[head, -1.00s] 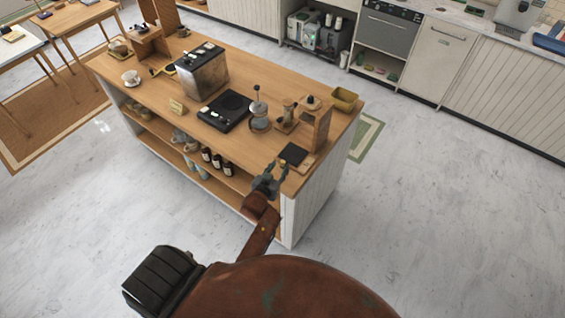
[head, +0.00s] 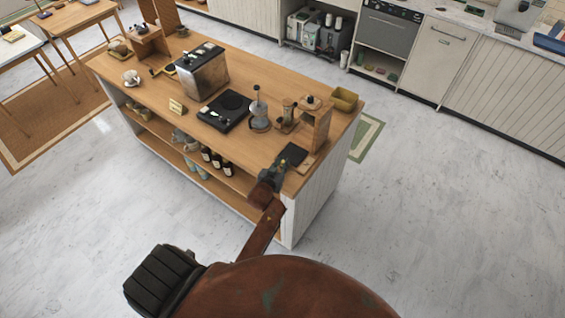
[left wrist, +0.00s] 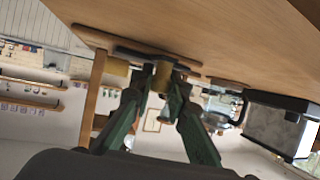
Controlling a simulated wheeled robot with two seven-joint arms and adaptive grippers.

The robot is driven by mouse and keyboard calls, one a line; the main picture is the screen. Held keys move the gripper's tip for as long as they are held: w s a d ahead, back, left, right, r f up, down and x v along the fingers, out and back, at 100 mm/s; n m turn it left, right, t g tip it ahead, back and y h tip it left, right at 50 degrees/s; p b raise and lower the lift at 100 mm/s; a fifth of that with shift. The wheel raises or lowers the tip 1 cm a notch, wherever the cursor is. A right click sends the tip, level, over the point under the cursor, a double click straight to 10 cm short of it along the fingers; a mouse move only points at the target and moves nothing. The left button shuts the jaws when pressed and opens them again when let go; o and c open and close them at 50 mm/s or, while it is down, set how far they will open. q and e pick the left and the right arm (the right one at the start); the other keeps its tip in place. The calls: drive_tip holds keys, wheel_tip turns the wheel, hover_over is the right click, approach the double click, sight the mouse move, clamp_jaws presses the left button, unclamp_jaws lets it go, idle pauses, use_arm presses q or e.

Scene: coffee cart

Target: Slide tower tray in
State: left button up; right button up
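The wooden tower (head: 316,128) stands at the near right end of the cart top. Its black tray (head: 294,153) sticks out at the base, towards the cart's front edge. My left gripper (head: 276,168) is right at the tray's near end. In the left wrist view the dark tray edge (left wrist: 139,55) shows beyond the fingers, and a brass-coloured knob (left wrist: 162,78) sits between the green fingertips of the left gripper (left wrist: 160,88). I cannot tell whether the fingers press on the knob. My right gripper is not in view.
A glass press (head: 259,118), a black scale (head: 224,110) and a metal machine (head: 202,70) stand left of the tower on the cart. An olive bin (head: 344,99) is behind it. Bottles stand on the shelf below.

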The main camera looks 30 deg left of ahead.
use_arm(q)
clamp_jaws()
